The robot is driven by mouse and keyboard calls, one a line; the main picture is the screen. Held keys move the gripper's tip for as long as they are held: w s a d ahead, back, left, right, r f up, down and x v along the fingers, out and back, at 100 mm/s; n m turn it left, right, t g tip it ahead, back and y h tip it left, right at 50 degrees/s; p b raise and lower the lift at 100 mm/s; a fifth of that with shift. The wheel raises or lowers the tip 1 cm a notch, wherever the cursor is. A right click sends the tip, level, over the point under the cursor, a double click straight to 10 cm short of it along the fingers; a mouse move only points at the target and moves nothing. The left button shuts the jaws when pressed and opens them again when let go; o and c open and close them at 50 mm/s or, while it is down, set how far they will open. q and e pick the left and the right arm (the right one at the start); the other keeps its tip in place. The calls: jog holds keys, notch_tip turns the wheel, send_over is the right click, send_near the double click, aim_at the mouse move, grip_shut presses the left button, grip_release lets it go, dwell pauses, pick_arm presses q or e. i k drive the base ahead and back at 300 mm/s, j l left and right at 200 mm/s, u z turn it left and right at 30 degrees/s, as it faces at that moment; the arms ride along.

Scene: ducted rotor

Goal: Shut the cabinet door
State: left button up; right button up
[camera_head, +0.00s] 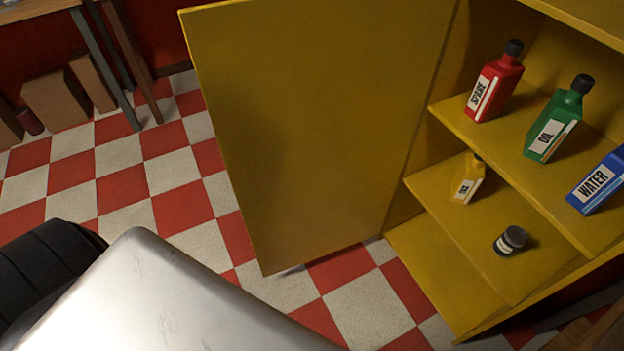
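The yellow cabinet door (318,130) stands wide open. It is hinged at the cabinet's left side and swung out to the left. The yellow cabinet (440,258) is on the right, with its shelves exposed. On the shelves are a red bottle (494,84), a green oil bottle (556,122), a blue water bottle (600,183), a small yellow bottle (468,180) and a small dark jar (510,241). Neither of my grippers is in view.
A checkered red and white floor (122,187) lies clear left of and below the door. A table (40,12) with legs stands at the upper left, with cardboard boxes (60,98) under it. Large silver and black parts, likely mine, fill the lower left.

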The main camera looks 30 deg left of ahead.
aim_at(314, 107)
jog(key=k+z, duration=0.2)
jog(key=z, duration=0.25)
jog(key=k+z, duration=0.15)
jog(key=z, duration=0.3)
jog(key=k+l+z, duration=0.15)
jog(key=z, duration=0.3)
jog(key=j, duration=0.5)
jog(key=k+j+z, duration=0.1)
jog(key=j, duration=0.45)
jog(key=k+j, duration=0.15)
jog(key=j, duration=0.35)
jog(key=j+z, duration=0.15)
jog(key=j, duration=0.35)
jog(key=k+j, duration=0.2)
jog(key=j, duration=0.3)
jog(key=k+j, duration=0.1)
jog(key=j, duration=0.45)
jog(key=k+j, duration=0.1)
jog(key=j, duration=0.4)
jog(key=k+j, duration=0.1)
jog(key=j, duration=0.45)
jog(key=j+z, duration=0.2)
jog(key=z, duration=0.3)
jog(key=j+z, duration=0.25)
jog(key=z, duration=0.25)
jog(key=j+z, duration=0.2)
jog(key=z, duration=0.25)
jog(key=k, duration=0.05)
